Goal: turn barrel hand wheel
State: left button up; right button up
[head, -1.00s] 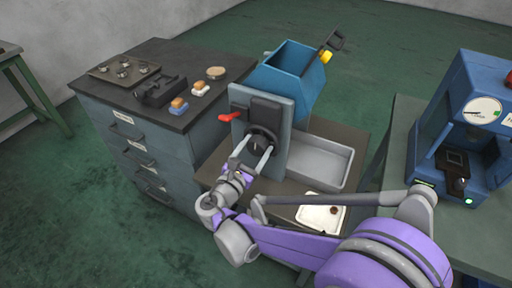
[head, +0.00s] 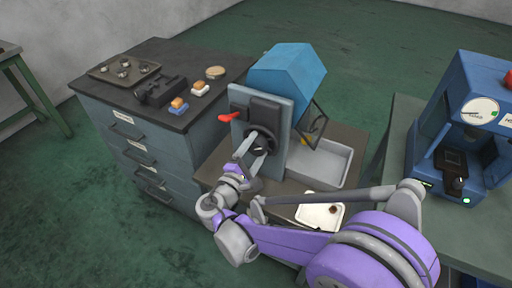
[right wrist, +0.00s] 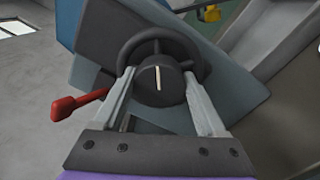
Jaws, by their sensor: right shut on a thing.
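The blue barrel (head: 290,70) is mounted behind a grey upright plate (head: 273,108), with its closed side up and its open lid frame (head: 315,122) hanging low at the right. The black hand wheel (head: 262,139) is on the front of the plate; in the right wrist view the wheel (right wrist: 145,42) has a hub with a white line. My right gripper (head: 254,146) is shut on the wheel, and in the right wrist view its fingers (right wrist: 160,92) reach both sides of the hub. A red lever (head: 230,117) sticks out left of the plate. My left gripper is not in view.
A grey tray (head: 318,165) lies below the barrel. A white dish (head: 320,213) with a small dark thing is near the front edge. A drawer cabinet (head: 140,150) stands left, and a blue press (head: 470,130) stands right.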

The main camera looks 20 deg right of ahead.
jog(key=m, duration=0.5)
jog(key=shift+f+m, duration=0.1)
jog(key=shift+m, duration=0.3)
dwell(0.4)
jog(key=o, duration=1.3)
jog(key=shift+a, duration=0.1)
jog(key=v, duration=1)
jog(key=shift+s+a, duration=0.25)
jog(key=shift+s, duration=0.05)
